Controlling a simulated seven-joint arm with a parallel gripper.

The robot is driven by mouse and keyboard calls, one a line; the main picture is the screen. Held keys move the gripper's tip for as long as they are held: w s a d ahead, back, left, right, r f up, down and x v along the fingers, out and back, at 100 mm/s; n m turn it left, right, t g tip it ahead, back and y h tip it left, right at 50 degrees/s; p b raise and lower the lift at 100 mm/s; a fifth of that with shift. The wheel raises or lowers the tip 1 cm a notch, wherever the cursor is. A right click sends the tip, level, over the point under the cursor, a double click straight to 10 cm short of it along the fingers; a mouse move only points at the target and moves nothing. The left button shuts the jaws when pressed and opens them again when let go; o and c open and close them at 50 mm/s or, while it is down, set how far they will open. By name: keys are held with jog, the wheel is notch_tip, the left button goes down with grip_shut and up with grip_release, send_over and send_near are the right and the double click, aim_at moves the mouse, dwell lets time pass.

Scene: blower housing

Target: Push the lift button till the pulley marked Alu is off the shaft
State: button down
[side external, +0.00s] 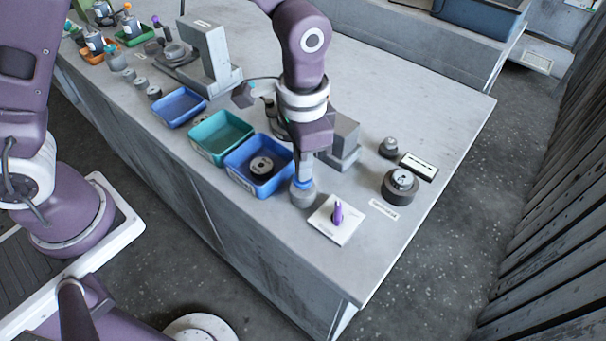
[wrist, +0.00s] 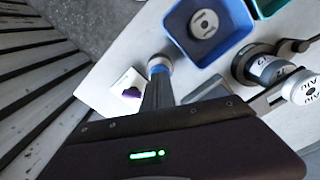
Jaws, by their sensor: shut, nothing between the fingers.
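A short grey round post with a blue top (side external: 302,196), which looks like the lift button, stands near the table's front edge. It also shows in the wrist view (wrist: 159,61). My gripper (side external: 303,176) points down, shut and empty, with its fingertips at the blue top; I cannot tell how far the button is pressed. The fingers also show in the wrist view (wrist: 158,78). A pale round part marked Alu, the pulley (wrist: 303,88), is at the right edge of the wrist view, beside a dark lettered cylinder (wrist: 268,68). My gripper's body hides part of that area. The shaft is not clearly visible.
A blue bin (side external: 238,182) holding a round part is left of the button. A white plate with a purple piece (side external: 338,212) is close on the right. A dark round part (side external: 399,186) lies farther right. A grey block (side external: 345,138) stands behind my gripper.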

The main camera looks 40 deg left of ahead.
dwell(0.3)
jog(key=shift+f, duration=0.9)
jog(key=shift+r, duration=0.9)
notch_tip(320, 180, up, 5)
jog(key=shift+r, duration=0.5)
